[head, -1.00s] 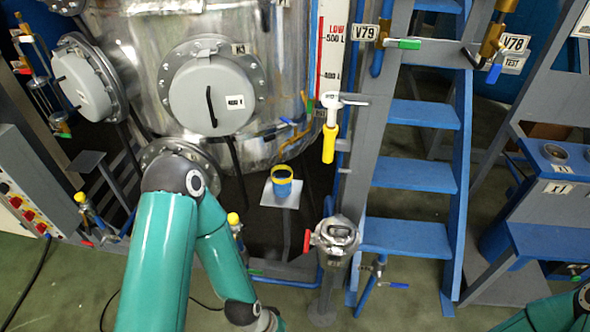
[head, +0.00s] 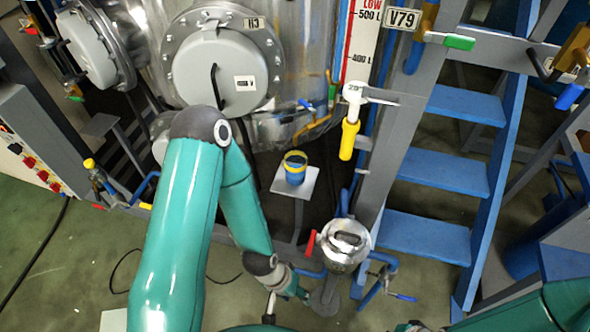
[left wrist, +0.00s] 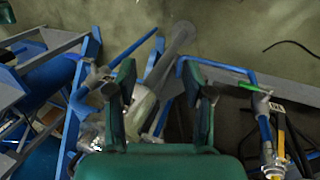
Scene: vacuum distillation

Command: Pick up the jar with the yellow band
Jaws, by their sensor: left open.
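The jar (head: 295,168) is a small blue cup with a yellow band around its top. It stands upright on a small grey square plate (head: 308,182) in front of the steel tank in the head view. My left arm comes down left of it, and its gripper (head: 287,294) is low in the picture, below the jar and apart from it. In the left wrist view the two dark fingers of the left gripper (left wrist: 164,97) are spread, with nothing held between them. I cannot make out the jar in that view. Part of my right arm shows at the lower right.
A metal fitting with a round lid (head: 345,240) and red handle stands right of the jar's plate. A yellow-handled valve (head: 349,138) hangs above it. Blue steps (head: 443,175) stand to the right, and the steel tank (head: 300,50) is behind. Green floor (head: 60,270) is open at lower left.

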